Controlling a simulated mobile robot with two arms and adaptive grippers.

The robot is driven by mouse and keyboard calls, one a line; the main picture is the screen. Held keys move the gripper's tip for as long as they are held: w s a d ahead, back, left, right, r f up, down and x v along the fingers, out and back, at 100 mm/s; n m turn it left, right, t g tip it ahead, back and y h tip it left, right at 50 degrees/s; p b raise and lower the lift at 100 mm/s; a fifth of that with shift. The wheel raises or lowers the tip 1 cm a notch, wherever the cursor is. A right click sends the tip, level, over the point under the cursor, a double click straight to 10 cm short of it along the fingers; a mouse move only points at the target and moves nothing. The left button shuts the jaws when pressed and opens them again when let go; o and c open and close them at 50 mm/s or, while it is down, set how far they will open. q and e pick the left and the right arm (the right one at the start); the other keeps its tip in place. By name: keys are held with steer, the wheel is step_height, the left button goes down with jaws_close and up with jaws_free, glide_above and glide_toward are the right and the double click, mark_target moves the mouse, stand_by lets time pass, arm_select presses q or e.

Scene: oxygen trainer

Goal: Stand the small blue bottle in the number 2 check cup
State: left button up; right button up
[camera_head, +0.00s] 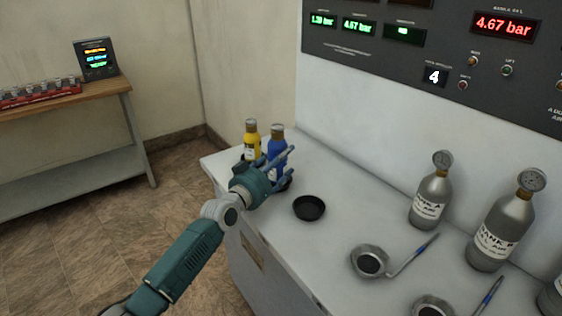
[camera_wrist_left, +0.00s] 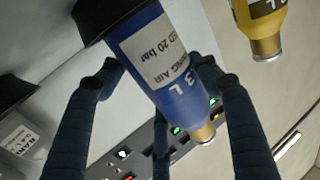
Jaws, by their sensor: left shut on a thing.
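The small blue bottle (camera_head: 277,137) stands near the far left end of the white counter, with a gold cap and a white label. My left gripper (camera_head: 278,163) is around it, with its fingers shut on its sides. In the left wrist view, the bottle (camera_wrist_left: 167,65) sits between the fingers of my gripper (camera_wrist_left: 157,72), its lower end at a black rim (camera_wrist_left: 103,18). I cannot tell whether it is seated there or held just above. An empty black cup (camera_head: 310,207) is on the counter to its right. No cup number is readable. My right gripper is not in view.
A yellow bottle (camera_head: 251,138) stands close to the left of the blue one. Grey tank bottles (camera_head: 430,197) (camera_head: 497,232) and a silver-rimmed cup (camera_head: 369,261) with a blue-handled lever (camera_head: 413,255) are to the right. A display panel (camera_head: 440,50) hangs behind.

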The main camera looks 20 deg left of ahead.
arm_select(q)
steer(key=o, duration=1.3)
steer(key=shift+f, duration=0.15)
steer(key=o, duration=0.4)
steer(key=shift+o, duration=0.2)
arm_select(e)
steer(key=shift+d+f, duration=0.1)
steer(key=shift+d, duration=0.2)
arm_select(q)
steer(key=shift+r, duration=0.2)
steer(key=shift+s, duration=0.25)
steer(key=v, duration=1.1)
steer(key=shift+s+a, duration=0.15)
steer(key=shift+s, duration=0.15)
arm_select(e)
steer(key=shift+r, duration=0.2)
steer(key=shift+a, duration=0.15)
